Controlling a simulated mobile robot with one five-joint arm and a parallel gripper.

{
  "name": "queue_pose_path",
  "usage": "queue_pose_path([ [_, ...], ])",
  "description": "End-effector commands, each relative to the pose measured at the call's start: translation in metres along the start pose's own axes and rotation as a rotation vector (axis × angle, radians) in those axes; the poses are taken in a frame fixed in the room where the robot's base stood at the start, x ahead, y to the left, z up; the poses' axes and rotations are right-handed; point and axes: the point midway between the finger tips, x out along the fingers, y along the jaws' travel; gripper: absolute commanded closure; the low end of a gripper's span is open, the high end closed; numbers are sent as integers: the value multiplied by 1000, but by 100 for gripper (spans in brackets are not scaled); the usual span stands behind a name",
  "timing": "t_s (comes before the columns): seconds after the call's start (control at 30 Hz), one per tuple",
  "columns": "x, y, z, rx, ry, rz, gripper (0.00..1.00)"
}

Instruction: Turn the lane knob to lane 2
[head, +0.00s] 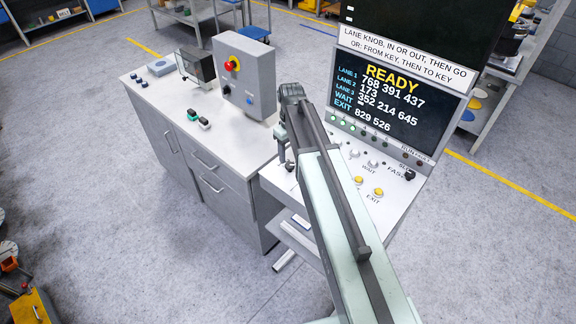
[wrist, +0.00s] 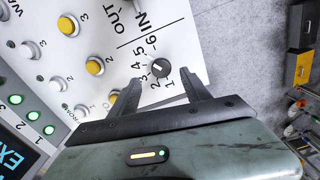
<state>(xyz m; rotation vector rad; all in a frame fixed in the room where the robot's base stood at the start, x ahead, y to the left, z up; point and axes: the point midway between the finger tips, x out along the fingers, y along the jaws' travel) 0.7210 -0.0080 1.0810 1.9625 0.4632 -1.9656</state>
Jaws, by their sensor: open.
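The lane knob (wrist: 160,71) is a round black knob with a white pointer mark, on the light panel in the wrist view. Numbers 1 to 6 are printed around its left and upper side, with OUT and IN above. The exact number that the pointer faces is hard to tell. My gripper (wrist: 162,83) is open, with one dark finger on each side of the knob's near side. Whether the fingers touch it I cannot tell. In the head view my arm covers much of the panel (head: 395,183), and the knob is not clearly visible there.
White and yellow keys (wrist: 94,66) lie left of the knob in the wrist view. The screen (head: 385,103) above the panel reads READY with lane lists. A grey cabinet (head: 165,110) with a control box (head: 245,75) stands left of the console.

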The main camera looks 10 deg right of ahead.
Motion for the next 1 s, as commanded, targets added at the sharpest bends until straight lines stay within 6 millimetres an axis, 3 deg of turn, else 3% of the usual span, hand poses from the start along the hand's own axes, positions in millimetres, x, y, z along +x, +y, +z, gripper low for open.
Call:
queue_pose_path([
  [0.03, 18, -1, 0, -1, 0, 0, 44],
  [0.23, 50, -2, -1, -4, 0, 0, 44],
  [0.57, 52, -3, -1, -5, 0, 0, 44],
  [0.8, 52, -3, -2, -5, 0, 0, 100],
  [1.0, 52, -3, -2, -16, 0, 0, 100],
])
